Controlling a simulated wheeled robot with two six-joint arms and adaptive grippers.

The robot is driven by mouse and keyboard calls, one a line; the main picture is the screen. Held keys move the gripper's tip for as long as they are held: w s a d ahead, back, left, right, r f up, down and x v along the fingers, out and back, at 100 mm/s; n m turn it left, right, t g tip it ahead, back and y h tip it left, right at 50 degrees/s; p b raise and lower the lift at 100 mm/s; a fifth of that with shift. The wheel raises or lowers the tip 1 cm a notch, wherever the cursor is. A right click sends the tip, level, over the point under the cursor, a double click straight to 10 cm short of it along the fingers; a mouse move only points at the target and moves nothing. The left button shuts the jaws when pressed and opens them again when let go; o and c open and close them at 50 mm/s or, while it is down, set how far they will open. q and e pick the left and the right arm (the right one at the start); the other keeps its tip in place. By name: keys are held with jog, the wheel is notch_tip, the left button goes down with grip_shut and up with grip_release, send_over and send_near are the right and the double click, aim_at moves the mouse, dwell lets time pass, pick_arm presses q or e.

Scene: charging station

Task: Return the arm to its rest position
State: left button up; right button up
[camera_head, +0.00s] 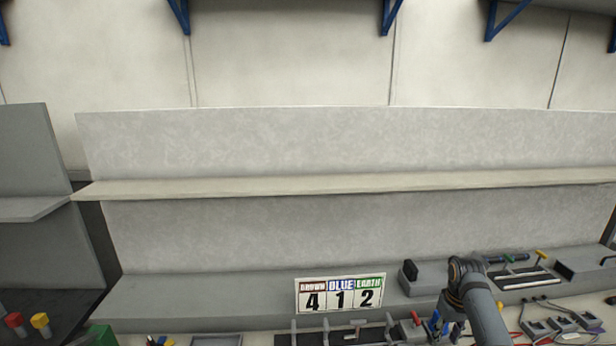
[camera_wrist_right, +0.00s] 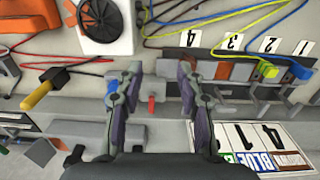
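My right arm (camera_head: 484,312) comes in at the bottom right of the head view and bends down over the bench. The right gripper (camera_wrist_right: 160,90) shows in the right wrist view with its two fingers apart. I see nothing held between them; a small red piece (camera_wrist_right: 152,105) shows in the gap, seemingly on the bench beyond. The fingertips are not clear in the head view. My left arm and left gripper are not in view.
A sign (camera_head: 340,293) reading BROWN, BLUE, EARTH over 4, 1, 2 stands at the bench ledge. The upper shelf (camera_head: 300,187) is empty.

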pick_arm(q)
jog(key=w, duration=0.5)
pick_arm(e)
jog(key=s+a+f+t, duration=0.1)
jog(key=s+a+f, duration=0.3)
jog(key=s, duration=0.2)
jog(key=s+a+f, duration=0.4)
jog(key=s, duration=0.2)
jog(key=s+a+r+t, duration=0.1)
jog(key=s+a+r, duration=0.2)
jog(key=s, duration=0.5)
jog(key=s+a+r+t, duration=0.2)
jog(key=s+r, duration=0.1)
jog(key=s, duration=0.4)
notch_tip(320, 180, down, 32)
jog(key=s+d+g+b, duration=0.2)
jog(key=s+d+b, duration=0.1)
jog(key=b, duration=0.1)
pick_arm(q)
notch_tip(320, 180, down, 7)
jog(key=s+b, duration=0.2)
jog(key=b, duration=0.1)
pick_arm(e)
jog(key=s+f+g, duration=0.1)
jog(key=s+f, duration=1.6)
jog(key=f, duration=0.1)
jog(key=shift+s+d+m+h, duration=0.3)
jog(key=shift+s+d+m, duration=0.1)
